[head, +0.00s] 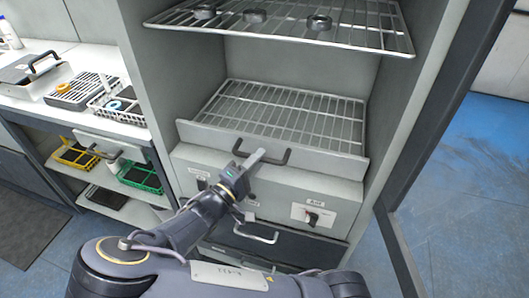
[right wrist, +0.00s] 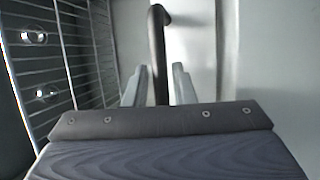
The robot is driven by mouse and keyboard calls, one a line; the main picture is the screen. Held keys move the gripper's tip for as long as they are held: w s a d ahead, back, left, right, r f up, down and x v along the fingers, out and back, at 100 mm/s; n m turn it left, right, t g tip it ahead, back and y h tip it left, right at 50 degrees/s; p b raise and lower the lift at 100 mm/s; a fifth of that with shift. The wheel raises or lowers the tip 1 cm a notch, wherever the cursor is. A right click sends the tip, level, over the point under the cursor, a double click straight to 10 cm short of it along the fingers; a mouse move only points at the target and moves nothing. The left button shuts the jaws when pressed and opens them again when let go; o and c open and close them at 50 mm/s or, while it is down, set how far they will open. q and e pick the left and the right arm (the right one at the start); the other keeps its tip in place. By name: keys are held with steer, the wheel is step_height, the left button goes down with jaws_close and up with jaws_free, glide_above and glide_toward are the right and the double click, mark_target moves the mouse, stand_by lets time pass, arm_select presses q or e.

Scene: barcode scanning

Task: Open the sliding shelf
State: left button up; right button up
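The sliding shelf (head: 316,142) is a wire rack with a pale front panel, inside the open cabinet. A dark bar handle (head: 284,157) sits on its front panel. My right gripper (head: 254,158) is at the left part of this handle. In the right wrist view the handle (right wrist: 157,60) runs between the two fingers of the right gripper (right wrist: 158,85), with narrow gaps on both sides, so the fingers are open around it. The shelf appears to sit inside the cabinet. My left gripper is not in view.
An upper wire rack (head: 375,38) holds several dark round pieces. Below the shelf are a panel with a knob (head: 312,218) and a drawer with a metal handle (head: 256,234). A dark open door (head: 436,110) stands at right. A white counter (head: 28,103) with racks is at left.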

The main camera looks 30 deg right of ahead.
steer(key=shift+x, duration=1.5)
jaws_close()
